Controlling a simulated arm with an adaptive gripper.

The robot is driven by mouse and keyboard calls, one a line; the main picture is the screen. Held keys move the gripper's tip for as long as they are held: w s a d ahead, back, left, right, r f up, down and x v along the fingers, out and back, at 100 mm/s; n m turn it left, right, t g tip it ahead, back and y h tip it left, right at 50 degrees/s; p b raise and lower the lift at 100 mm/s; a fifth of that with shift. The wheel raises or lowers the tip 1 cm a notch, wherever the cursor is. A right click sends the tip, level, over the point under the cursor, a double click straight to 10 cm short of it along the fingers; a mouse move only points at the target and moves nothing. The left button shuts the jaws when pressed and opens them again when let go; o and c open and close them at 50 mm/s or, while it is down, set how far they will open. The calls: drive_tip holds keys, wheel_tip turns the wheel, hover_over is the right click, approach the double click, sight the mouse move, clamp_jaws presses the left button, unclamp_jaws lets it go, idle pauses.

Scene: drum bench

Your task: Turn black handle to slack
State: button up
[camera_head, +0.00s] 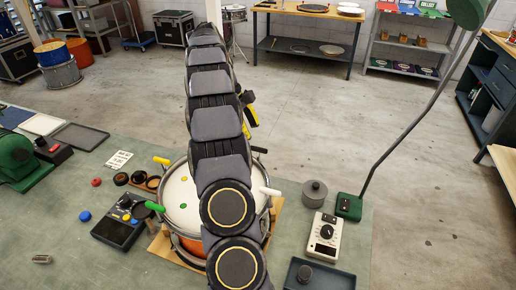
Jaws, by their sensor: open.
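The drum (179,194) has a pale head and an orange shell. It lies on a wooden base on the green bench mat, partly hidden behind my arm. The black handle (260,150) sticks out from its far right rim, just right of my arm. A yellow handle (162,160), a green handle (155,206) and a white handle (269,191) also stick out from the rim. My gripper (248,112), black and yellow, shows partly beyond my arm, above the black handle in the picture and apart from it. It appears empty; much of it is hidden.
A device with a dark screen (117,232) lies left of the drum. A grey lidded pot (314,193), a white meter with a dial (325,238) and a green lamp base (348,207) stand at right. A dark tray (340,281) is in front.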

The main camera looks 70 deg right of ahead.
sight(258, 147)
drive_tip(key=x, duration=0.6)
drive_tip(key=shift+s+f, duration=0.1)
drive_tip(key=shift+f, duration=0.3)
clamp_jaws()
